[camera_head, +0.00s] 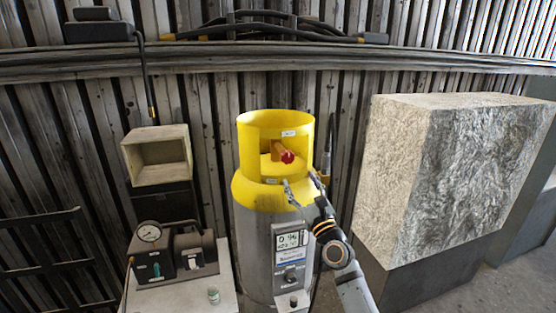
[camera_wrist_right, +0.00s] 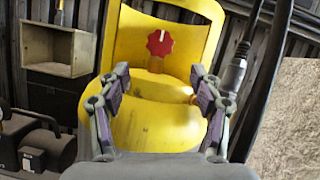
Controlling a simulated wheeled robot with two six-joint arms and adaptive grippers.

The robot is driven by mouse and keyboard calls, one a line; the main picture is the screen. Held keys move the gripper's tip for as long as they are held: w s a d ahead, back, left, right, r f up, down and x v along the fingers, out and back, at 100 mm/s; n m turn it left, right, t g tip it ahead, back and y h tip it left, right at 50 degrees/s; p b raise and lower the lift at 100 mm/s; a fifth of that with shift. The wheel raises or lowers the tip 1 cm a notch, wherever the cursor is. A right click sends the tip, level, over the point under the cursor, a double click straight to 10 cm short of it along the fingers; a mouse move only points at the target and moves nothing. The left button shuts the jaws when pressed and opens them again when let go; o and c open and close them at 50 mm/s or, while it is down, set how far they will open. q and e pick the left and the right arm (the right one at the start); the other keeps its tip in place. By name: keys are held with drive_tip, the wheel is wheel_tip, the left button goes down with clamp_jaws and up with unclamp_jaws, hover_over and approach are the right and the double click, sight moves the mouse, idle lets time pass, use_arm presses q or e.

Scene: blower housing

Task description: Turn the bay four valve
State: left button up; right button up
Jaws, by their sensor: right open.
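A large gas cylinder with a yellow top and collar (camera_head: 262,192) stands upright against the wall. Inside the collar's opening is a valve with a red knob (camera_head: 288,157) on an orange-brown stem. In the right wrist view the red knob (camera_wrist_right: 160,43) shows face-on, with a lobed edge and a white centre mark. My right gripper (camera_head: 301,184) is open and empty, in front of the collar at its lower right. In the right wrist view its fingers (camera_wrist_right: 160,80) stand apart, below and either side of the knob, not touching it. My left gripper is not in view.
A display box (camera_head: 290,247) is on the cylinder's front. A gauge unit (camera_head: 172,252) stands on a grey cabinet at left, below an open box (camera_head: 157,154). A large rough block (camera_head: 450,170) stands at right. A tool with a cable (camera_wrist_right: 235,70) hangs right of the collar.

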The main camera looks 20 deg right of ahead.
sight(289, 160)
drive_tip(key=b+x, duration=0.1)
drive_tip(key=x, duration=0.8)
drive_tip(key=shift+w+b, duration=0.15)
drive_tip(key=shift+b, duration=0.2)
drive_tip(key=shift+w+a+r, duration=0.1)
drive_tip(key=shift+w+r, duration=0.25)
drive_tip(key=shift+w, duration=0.1)
drive_tip(key=shift+c, duration=0.2)
drive_tip(key=c, duration=1.1)
drive_tip(key=shift+c, duration=0.2)
